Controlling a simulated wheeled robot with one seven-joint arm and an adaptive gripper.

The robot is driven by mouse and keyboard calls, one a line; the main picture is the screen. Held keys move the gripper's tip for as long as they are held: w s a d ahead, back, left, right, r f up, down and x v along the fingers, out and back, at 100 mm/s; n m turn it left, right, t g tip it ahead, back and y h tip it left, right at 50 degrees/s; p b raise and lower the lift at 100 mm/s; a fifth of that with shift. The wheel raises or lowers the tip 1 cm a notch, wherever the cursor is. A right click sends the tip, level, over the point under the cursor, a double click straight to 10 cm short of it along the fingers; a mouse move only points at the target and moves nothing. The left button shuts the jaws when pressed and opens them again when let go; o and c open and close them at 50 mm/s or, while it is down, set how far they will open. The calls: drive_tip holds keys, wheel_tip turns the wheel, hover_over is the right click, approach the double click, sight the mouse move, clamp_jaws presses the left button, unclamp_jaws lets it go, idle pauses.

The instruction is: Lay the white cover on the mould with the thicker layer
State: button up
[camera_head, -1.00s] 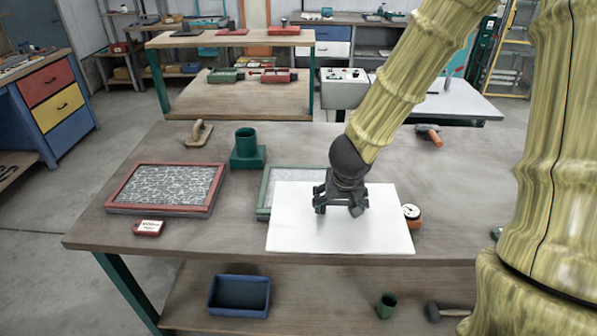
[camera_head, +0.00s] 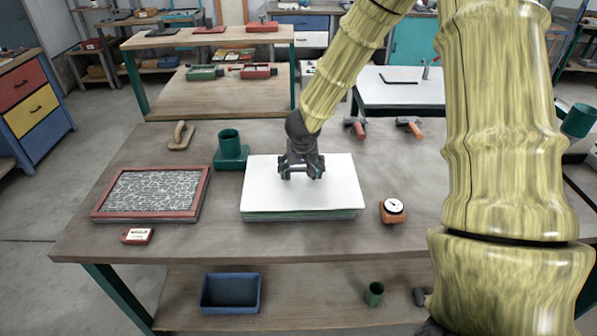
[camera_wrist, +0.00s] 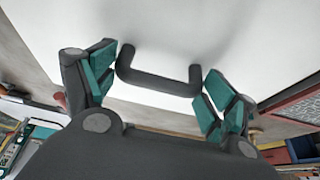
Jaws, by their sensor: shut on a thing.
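The white cover (camera_head: 335,192) lies flat over the green-framed mould (camera_head: 300,215), roughly lined up with it. Only the mould's green front edge shows, and its layer is hidden. I cannot tell whether the cover touches the frame. My gripper (camera_head: 302,172) is above the cover's middle, shut on its dark handle. In the wrist view, the teal-padded fingers of my gripper (camera_wrist: 162,84) are at the two ends of the handle on the cover (camera_wrist: 210,30). The red-framed mould (camera_head: 150,217) is uncovered to the left, with a pale patchy layer showing dark gaps.
A red-and-white tag (camera_head: 137,236) lies before the red mould. A green cup on a base (camera_head: 230,155) stands behind the cover, with a wooden-handled float (camera_head: 180,137) farther left. An orange dial gauge (camera_head: 392,210) is close to the right.

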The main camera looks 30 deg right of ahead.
sight(299, 175)
drive_tip(key=shift+w+d+f, duration=0.1)
drive_tip(key=shift+w+d, duration=0.05)
drive_tip(key=shift+w, duration=0.35)
drive_tip(key=shift+w+d+f, duration=0.1)
drive_tip(key=shift+w, duration=0.4)
wheel_tip(299, 175, down, 2)
drive_tip(key=shift+a+f, duration=0.1)
drive_tip(key=shift+f, duration=0.6)
drive_tip(key=shift+r, duration=0.1)
drive_tip(key=o, duration=1.1)
drive_tip(key=shift+f, duration=0.2)
drive_tip(key=shift+r, duration=0.1)
